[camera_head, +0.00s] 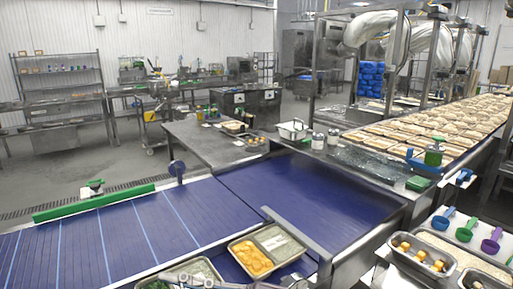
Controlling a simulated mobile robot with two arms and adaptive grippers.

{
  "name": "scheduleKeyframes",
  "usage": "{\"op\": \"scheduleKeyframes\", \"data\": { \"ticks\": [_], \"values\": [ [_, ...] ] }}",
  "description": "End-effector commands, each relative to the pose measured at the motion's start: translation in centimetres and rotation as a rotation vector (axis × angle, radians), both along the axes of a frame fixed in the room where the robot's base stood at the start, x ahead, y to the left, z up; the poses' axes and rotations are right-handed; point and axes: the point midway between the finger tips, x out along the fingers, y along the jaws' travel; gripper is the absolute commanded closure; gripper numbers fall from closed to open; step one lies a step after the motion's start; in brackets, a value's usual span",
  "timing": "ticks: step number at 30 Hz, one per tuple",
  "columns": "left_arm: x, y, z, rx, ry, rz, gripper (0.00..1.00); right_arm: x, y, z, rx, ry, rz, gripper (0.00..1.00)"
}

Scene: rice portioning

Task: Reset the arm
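Grey gripper parts (192,281), which look like my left gripper, show at the bottom edge, in front of a food tray. Most of it is cut off, so its fingers and opening cannot be judged. A small dark part (293,281) at the bottom edge, to the right, may belong to my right gripper; it is too cut off to tell. A two-part tray (279,243) holds orange-yellow food in its left compartment. Another tray (203,267) with green and pale food sits to its left, partly hidden.
A blue conveyor (290,196) crosses the middle, mostly bare. At the lower right are a metal pan with food cubes (423,256), a bin of rice-like grain (470,252) and coloured scoops (491,240). Many filled trays (440,124) line the belt behind.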

Motion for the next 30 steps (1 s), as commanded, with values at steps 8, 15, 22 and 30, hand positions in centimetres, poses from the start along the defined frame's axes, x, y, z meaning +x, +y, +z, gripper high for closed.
{"op": "scheduleKeyframes", "data": {
  "ticks": [8,15,22,30],
  "values": [
    [0.0,0.0,0.0,0.000,0.000,0.000,0.73,9.0,-11.1,4.8,0.419,0.156,-0.548,0.83],
    [0.0,0.0,0.0,0.000,0.000,0.000,0.73,14.1,-23.3,-3.9,0.423,0.453,-1.081,0.83],
    [0.0,0.0,0.0,0.000,0.000,0.000,0.73,10.6,-31.3,-18.7,0.116,0.845,-1.443,0.83],
    [0.0,0.0,0.0,0.000,0.001,0.000,0.73,-1.4,-33.9,-31.7,-0.395,1.260,-1.506,0.83]
  ]
}}
